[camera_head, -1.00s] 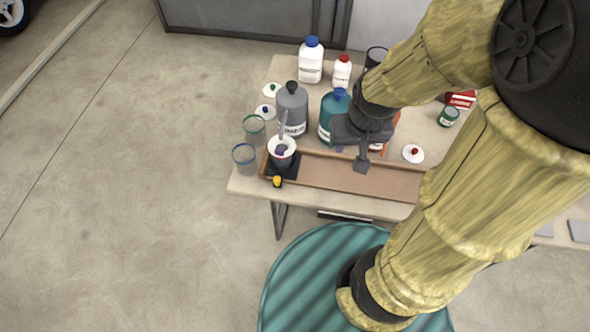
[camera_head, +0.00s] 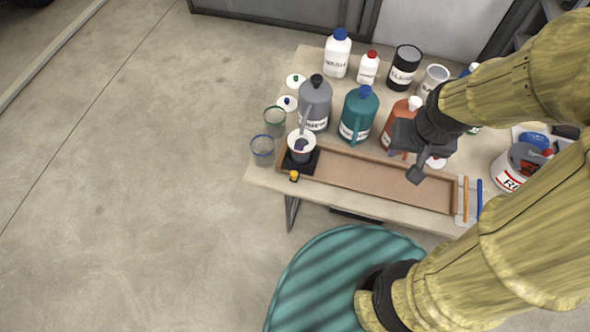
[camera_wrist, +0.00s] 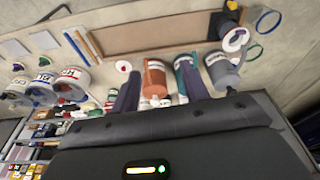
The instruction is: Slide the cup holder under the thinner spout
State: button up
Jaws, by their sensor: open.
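The cup holder (camera_head: 289,163) is a small black block with a yellow knob (camera_head: 294,176) on its front. It sits at the left end of a long wooden channel (camera_head: 350,178) and carries a white cup (camera_head: 302,146) with something purple inside. A grey jug (camera_head: 316,103), a teal jug (camera_head: 358,112) and an orange jug (camera_head: 397,117) stand behind the channel. A thin grey spout reaches from the grey jug toward the cup. The other spouts are hard to compare. My gripper (camera_head: 414,174) is open and empty above the channel's right part, away from the holder.
Two clear glasses (camera_head: 262,147) stand left of the holder. White bottles (camera_head: 338,54) and a black can (camera_head: 404,67) are behind the jugs. The channel looks empty right of the holder.

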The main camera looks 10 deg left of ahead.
jog(key=w+a+f+n+b, duration=0.25)
jog(key=w+a+n, duration=0.2)
jog(key=n, duration=0.25)
jog(key=n+g+b, duration=0.3)
jog(key=n+b, duration=0.1)
jog(key=n, duration=2.2)
send_over(294, 173)
jog(key=a, duration=0.1)
notch_tip(294, 173, down, 15)
jog(key=shift+r+h, duration=0.15)
jog(key=shift+h, duration=0.15)
jog(key=shift+w, duration=0.1)
jog(key=f, duration=0.5)
jog(key=f+p, duration=0.1)
jog(key=f, duration=0.5)
jog(key=d+f+p, duration=0.1)
jog(key=f, duration=0.5)
jog(key=shift+f, duration=0.2)
jog(key=shift+c, duration=0.3)
grip_shut()
